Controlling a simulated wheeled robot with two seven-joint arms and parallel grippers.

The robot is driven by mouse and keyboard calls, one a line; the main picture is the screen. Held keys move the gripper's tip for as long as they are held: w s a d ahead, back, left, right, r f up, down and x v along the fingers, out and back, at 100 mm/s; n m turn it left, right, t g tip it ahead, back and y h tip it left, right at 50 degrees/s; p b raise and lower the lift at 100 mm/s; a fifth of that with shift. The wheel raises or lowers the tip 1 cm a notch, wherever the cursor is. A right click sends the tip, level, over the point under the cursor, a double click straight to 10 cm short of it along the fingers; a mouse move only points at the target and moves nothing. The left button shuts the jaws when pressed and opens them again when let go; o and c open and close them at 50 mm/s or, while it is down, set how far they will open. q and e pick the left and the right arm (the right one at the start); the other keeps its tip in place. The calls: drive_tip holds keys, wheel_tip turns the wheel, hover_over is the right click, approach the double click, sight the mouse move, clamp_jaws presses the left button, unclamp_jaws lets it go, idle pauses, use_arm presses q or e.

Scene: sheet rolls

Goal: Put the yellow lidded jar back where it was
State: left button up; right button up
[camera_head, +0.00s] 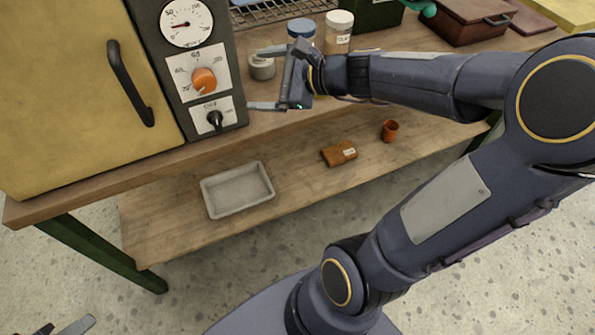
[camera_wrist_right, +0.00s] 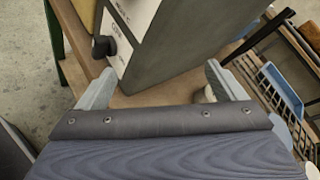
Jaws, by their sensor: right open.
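I cannot make out a yellow lidded jar for certain in either view. In the head view a blue-lidded jar (camera_head: 301,28) and a white-lidded, labelled jar (camera_head: 338,33) stand on the bench behind my right gripper. A small grey-white pot (camera_head: 262,67) stands beside the oven, near the upper finger. My right gripper (camera_head: 265,79) is open and empty over the bench's front edge, facing the oven's control panel. Its two fingers (camera_wrist_right: 157,78) are wide apart in the wrist view. Only tips of my left gripper (camera_head: 65,327) show at the bottom left.
A yellow-doored oven (camera_head: 65,85) with dials fills the left of the bench. A wire rack (camera_head: 275,12) and brown box (camera_head: 470,22) stand farther back.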

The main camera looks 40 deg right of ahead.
drive_tip(key=s+a+f+n+g+y, duration=0.1)
drive_tip(key=s+a+n+g, duration=0.3)
drive_tip(key=s+a+n, duration=0.5)
drive_tip(key=s+d+f+n+g+h, duration=0.1)
drive_tip(key=s+f+n+h, duration=0.1)
drive_tip(key=s+n, duration=0.3)
drive_tip(key=s+f+n+g+h, duration=0.1)
drive_tip(key=s+f+n+h, duration=0.1)
drive_tip(key=s+f+n, duration=0.2)
drive_tip(key=s+n, duration=0.2)
drive_tip(key=n, duration=0.2)
drive_tip(key=shift+d+f+g, duration=0.25)
drive_tip(key=shift+d+g, duration=0.05)
drive_tip(key=shift+d, duration=0.05)
wheel_tip(320, 180, up, 13)
drive_tip(key=p, duration=1.3)
